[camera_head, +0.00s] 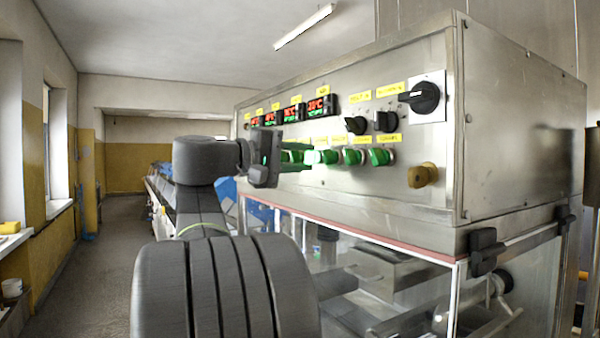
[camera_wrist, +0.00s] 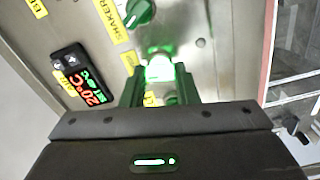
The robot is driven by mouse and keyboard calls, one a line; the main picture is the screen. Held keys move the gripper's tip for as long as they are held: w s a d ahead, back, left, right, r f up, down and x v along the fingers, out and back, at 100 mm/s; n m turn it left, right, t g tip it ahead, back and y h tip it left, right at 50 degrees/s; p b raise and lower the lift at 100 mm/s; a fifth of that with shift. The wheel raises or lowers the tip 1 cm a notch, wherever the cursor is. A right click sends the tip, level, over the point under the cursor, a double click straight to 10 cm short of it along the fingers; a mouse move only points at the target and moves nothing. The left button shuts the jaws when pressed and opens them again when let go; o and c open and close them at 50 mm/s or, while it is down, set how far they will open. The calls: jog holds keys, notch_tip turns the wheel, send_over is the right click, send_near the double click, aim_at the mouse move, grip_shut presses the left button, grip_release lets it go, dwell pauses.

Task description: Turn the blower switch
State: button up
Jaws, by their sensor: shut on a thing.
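My gripper (camera_head: 303,156) reaches the control panel (camera_head: 350,180) from the left in the head view. In the wrist view my gripper (camera_wrist: 160,84) is shut on a brightly lit green switch (camera_wrist: 160,68), its two fingers on either side of the knob. The glow hides the knob's exact angle.
A green switch (camera_wrist: 140,12) labelled SHAKER is close by in the wrist view. Red-digit displays (camera_head: 318,106) sit above the green row. A large black rotary switch (camera_head: 423,97) and a yellowish knob (camera_head: 422,175) stick out further right. A glazed housing lies below.

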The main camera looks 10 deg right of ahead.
jog(key=shift+f+m+b, duration=0.2)
jog(key=shift+m+b, duration=0.9)
jog(key=shift+m, duration=0.5)
jog(key=o, duration=1)
jog(key=shift+r, duration=0.1)
jog(key=b+v, duration=0.1)
jog(key=v, duration=1.3)
jog(key=shift+d, duration=0.15)
